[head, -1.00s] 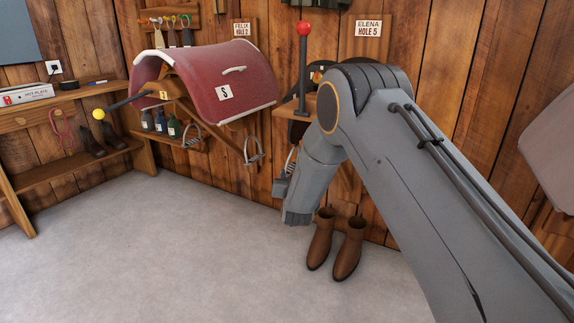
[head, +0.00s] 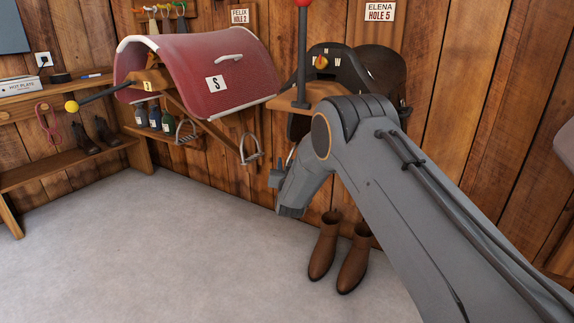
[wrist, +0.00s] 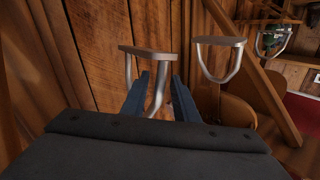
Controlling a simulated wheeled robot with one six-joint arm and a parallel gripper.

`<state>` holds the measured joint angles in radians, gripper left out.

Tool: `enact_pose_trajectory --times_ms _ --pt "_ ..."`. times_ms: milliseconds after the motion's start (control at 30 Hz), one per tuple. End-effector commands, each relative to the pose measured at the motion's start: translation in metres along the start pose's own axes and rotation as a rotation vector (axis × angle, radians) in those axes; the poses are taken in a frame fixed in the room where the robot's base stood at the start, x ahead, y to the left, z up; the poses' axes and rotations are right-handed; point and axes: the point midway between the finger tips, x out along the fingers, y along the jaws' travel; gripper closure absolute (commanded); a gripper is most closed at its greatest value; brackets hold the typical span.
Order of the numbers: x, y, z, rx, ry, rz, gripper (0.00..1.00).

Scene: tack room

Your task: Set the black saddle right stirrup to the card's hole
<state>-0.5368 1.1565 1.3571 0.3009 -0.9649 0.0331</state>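The black saddle (head: 350,72) sits on a wooden rack by the wall, partly hidden by my arm. The card reading ELENA HOLE 5 (head: 380,11) hangs above it. My gripper hangs low in front of the saddle in the head view (head: 291,196). In the wrist view its two fingers (wrist: 160,80) are apart. A metal stirrup (wrist: 158,94) shows in the gap between them; I see no finger closed on it. A second stirrup (wrist: 219,62) hangs to the right, clear of the fingers. The strap and its holes cannot be made out.
A red saddle (head: 190,65) on its rack stands to the left, with stirrups hanging and a FELIX HOLE 2 card (head: 240,17) above. Brown boots (head: 338,255) stand on the floor below my gripper. A red-knobbed post (head: 302,50) rises beside the black saddle. Floor at left is clear.

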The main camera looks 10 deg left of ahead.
Motion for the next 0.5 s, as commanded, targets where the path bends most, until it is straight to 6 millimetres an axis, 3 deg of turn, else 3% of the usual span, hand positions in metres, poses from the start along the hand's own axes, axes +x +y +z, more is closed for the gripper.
enact_pose_trajectory --times_ms 200,500 --pt "0.024 0.002 0.0 0.0 0.002 0.002 0.73" --pt "0.028 0.003 -0.001 0.0 0.0 0.003 0.73"
